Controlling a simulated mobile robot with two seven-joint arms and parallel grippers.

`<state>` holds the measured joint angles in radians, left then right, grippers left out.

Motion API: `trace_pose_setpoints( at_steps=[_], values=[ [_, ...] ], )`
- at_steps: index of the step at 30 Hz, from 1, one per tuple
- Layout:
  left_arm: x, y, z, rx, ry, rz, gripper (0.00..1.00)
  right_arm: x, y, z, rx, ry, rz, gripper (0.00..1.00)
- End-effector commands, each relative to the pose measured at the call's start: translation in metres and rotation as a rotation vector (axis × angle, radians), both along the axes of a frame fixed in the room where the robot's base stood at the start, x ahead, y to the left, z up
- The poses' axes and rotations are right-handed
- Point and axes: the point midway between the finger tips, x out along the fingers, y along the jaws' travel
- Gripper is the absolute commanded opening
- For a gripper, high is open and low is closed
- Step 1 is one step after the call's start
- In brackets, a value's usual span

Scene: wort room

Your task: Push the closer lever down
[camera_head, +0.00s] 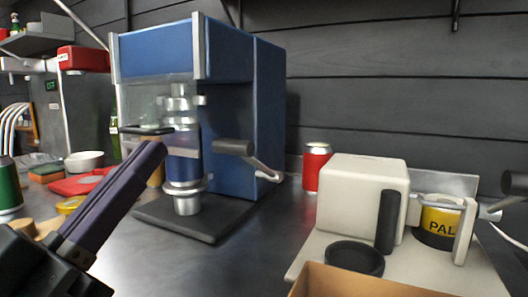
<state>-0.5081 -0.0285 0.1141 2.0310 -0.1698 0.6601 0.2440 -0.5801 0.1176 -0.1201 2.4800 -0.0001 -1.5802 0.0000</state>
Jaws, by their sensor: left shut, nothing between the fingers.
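The closer is a blue box-shaped machine (268,110) with a clear guard and a dark base plate, standing in the middle left of the head view. Its lever (235,147) has a dark grey cylindrical grip on a light metal arm at the machine's right side. The arm rises from a low pivot toward the grip. A blue can (183,168) stands upright on the round metal pedestal under the chuck. My left gripper (152,152) is shut and empty, in front of the machine's left side, apart from the lever. My right gripper is not in view.
A red can (316,167) stands behind the lever's right. A cream machine (361,188) with a yellow-labelled can (439,222) and a black ring (355,257) is at right. A cardboard box (345,284) edges the front. Bare steel counter (243,250) lies between.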

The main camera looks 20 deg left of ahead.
Motion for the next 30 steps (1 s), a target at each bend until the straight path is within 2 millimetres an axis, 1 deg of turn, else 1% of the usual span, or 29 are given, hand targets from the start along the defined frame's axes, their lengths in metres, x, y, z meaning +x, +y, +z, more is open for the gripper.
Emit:
trace_pose_setpoints(
  at_steps=[2,5,8,9,12,15,18,21,26,29,30],
  values=[
    [0.002,0.0,0.011,0.0,0.024,-0.002,0.0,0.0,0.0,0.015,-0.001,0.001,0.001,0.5],
    [0.012,0.0,0.029,-0.003,0.096,-0.005,0.0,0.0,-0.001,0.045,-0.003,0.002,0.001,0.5],
    [0.026,-0.001,0.05,-0.003,0.219,-0.008,0.0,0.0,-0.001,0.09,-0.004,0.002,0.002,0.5],
    [0.032,-0.001,0.057,-0.002,0.277,-0.008,0.0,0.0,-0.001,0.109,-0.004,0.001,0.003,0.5],
    [0.042,-0.002,0.069,0.002,0.42,-0.009,0.0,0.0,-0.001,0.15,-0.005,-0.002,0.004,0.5],
    [0.048,-0.002,0.074,0.01,0.54,-0.006,0.0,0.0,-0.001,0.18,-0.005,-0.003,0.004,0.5],
    [0.05,-0.002,0.073,0.019,0.628,-0.004,0.0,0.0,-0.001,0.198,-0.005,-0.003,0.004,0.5],
    [0.05,-0.002,0.069,0.023,0.679,-0.002,0.0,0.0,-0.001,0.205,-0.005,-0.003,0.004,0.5],
    [0.058,-0.002,0.064,0.025,0.696,-0.001,0.0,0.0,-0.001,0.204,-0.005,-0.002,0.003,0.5],
    [0.072,-0.002,0.062,0.026,0.694,0.0,0.0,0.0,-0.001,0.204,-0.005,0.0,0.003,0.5],
    [0.079,-0.003,0.062,0.026,0.693,-0.001,0.0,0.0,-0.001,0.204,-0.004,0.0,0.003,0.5]
  ],
)
